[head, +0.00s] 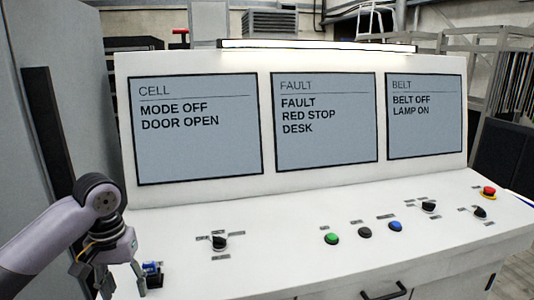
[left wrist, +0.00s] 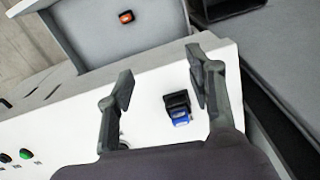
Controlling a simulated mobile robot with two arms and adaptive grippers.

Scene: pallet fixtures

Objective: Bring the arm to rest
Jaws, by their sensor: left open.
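My left gripper (head: 110,280) hangs at the left end of the white control desk (head: 300,258), with its fingers pointing down. It is open, with nothing between its fingers, and it also shows in the left wrist view (left wrist: 159,82). A small blue and black device (head: 152,270) stands on the desk just right of the gripper in the head view. In the left wrist view the device (left wrist: 179,109) appears between the spread fingers, nearer the right one. I cannot tell how high the fingers are above the desk. My right gripper is not in view.
The desk carries a black selector (head: 219,242), a green button (head: 332,238), a blue button (head: 396,226) and a red stop button (head: 488,192). Three screens stand behind, reading "MODE OFF, DOOR OPEN", "FAULT RED STOP DESK" and "BELT OFF LAMP ON". A grey cabinet (head: 60,45) stands left.

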